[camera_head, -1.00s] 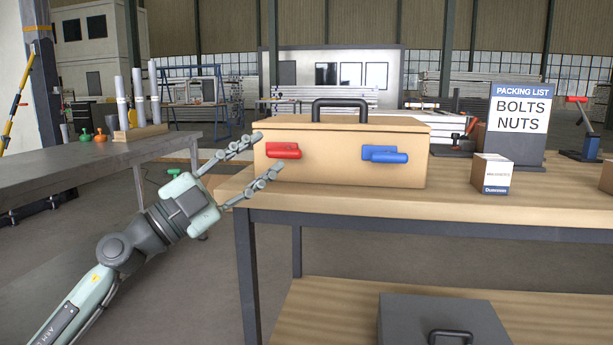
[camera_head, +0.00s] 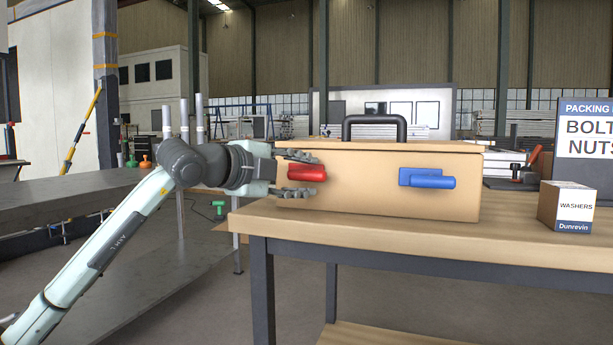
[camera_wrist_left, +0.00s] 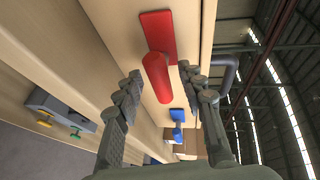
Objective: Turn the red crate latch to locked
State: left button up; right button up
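The crate (camera_head: 360,190) is a tan box with a dark top handle (camera_head: 375,122), standing on the wooden workbench. Its red latch (camera_head: 307,172) is on the left of the front face and its handle lies horizontal in the head view. A blue latch (camera_head: 427,179) sits to its right, also horizontal. My left gripper (camera_head: 304,174) is open at the red latch, one finger above and one below it. In the left wrist view the red latch (camera_wrist_left: 158,75) lies between the spread fingers (camera_wrist_left: 160,92), with gaps on both sides. My right gripper is not in view.
The workbench (camera_head: 400,232) has a bare strip in front of the crate. A washers box (camera_head: 568,206) and a packing list sign (camera_head: 590,140) stand to the right. A grey table (camera_head: 90,190) is at the left.

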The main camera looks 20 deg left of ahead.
pick_arm(q)
jog(key=shift+w+d, duration=0.15)
jog(key=shift+w, duration=0.25)
jog(key=shift+f, duration=0.1)
grip_shut()
